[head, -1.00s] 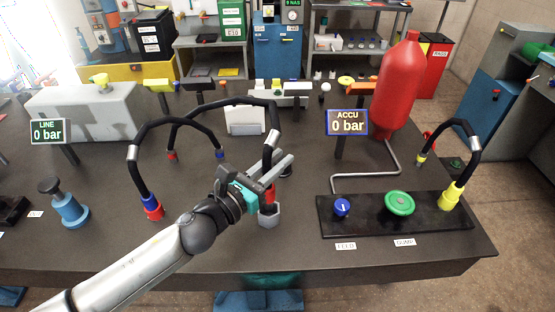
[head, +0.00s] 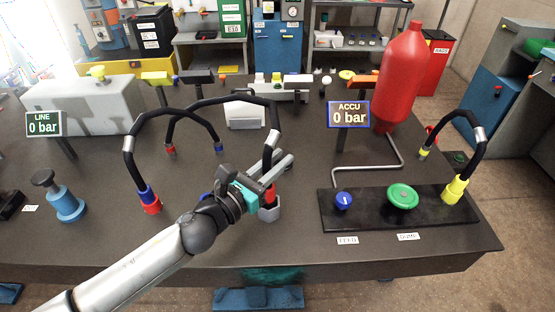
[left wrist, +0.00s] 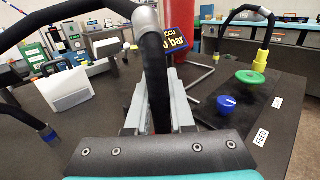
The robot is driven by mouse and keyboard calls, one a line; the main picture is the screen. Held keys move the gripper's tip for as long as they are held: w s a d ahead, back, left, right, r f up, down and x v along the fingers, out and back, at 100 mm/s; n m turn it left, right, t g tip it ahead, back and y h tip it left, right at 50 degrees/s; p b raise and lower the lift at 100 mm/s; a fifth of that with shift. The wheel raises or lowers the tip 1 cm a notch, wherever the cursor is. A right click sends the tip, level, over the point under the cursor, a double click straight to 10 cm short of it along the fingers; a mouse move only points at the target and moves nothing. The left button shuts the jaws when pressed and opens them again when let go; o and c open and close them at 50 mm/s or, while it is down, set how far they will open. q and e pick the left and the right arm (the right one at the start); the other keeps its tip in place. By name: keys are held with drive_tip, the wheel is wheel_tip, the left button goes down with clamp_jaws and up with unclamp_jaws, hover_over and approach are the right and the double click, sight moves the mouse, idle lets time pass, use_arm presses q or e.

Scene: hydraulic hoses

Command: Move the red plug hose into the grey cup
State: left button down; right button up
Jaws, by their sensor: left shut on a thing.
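The red plug hose (head: 240,99) is a black hose that arches over the table, with a metal collar near its front end. Its red plug (head: 269,191) points down at the front end. My left gripper (head: 277,167) is shut on this end, and the hose stands between the fingers (left wrist: 158,90) in the left wrist view. The grey cup (head: 269,213) stands directly below the plug. The plug's lower end is at the cup's mouth; I cannot tell how deep it sits. In the left wrist view the jaw hides the cup. My right gripper is not in view.
Another black hose (head: 128,150) with a blue and red end arches to the left. A black panel with a blue knob (head: 343,201) and green knob (head: 403,197) lies to the right. A bent metal pipe (head: 365,167) and red accumulator (head: 402,75) stand behind it.

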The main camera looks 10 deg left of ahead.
use_arm(q)
drive_tip(key=shift+f+b, duration=0.85)
drive_tip(key=shift+f, duration=0.15)
drive_tip(key=c, duration=0.7)
unclamp_jaws()
drive_tip(key=b+v, duration=0.3)
drive_tip(key=v, duration=1.2)
drive_tip(key=shift+s+a, duration=0.1)
drive_tip(key=shift+s, duration=0.05)
